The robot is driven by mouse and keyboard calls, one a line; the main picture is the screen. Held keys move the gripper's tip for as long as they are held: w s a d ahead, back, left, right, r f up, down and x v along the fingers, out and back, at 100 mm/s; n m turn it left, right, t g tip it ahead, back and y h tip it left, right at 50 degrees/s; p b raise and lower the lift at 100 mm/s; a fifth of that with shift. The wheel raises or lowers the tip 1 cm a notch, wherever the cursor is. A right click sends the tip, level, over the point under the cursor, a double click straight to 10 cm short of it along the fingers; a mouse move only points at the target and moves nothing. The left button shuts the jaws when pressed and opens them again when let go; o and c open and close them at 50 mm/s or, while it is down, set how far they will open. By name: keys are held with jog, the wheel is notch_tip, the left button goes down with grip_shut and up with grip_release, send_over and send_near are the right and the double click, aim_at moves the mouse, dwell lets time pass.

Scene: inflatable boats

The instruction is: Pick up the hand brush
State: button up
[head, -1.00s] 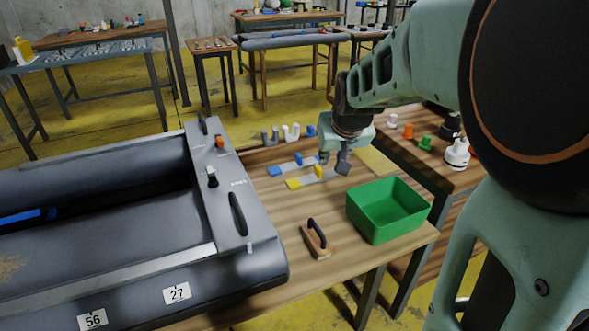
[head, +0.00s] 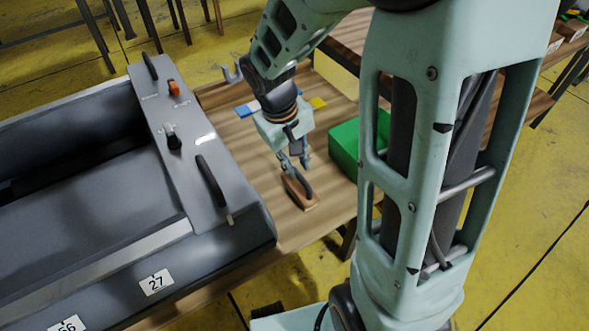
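The hand brush (head: 302,200) lies on the wooden table near its front edge. It has a brown wooden block and a dark arched handle on top. My gripper (head: 294,162) points down at the far end of the brush, with its fingertips close to the handle. Its two fingers look spread apart. I cannot tell whether they touch the handle. Part of the handle is hidden by the fingers.
A green bin (head: 344,150) stands right of the brush, partly hidden by my arm. Blue and yellow-handled tools (head: 318,103) lie behind my gripper.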

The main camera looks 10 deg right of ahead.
aim_at(298, 174)
jog(key=f, duration=0.1)
jog(key=f+b, duration=0.1)
jog(key=f, duration=0.1)
jog(key=f+b, duration=0.1)
jog(key=f, duration=0.1)
jog(key=shift+w+d+f, duration=0.25)
jog(key=shift+d, duration=0.1)
jog(key=shift+r, duration=0.1)
grip_shut()
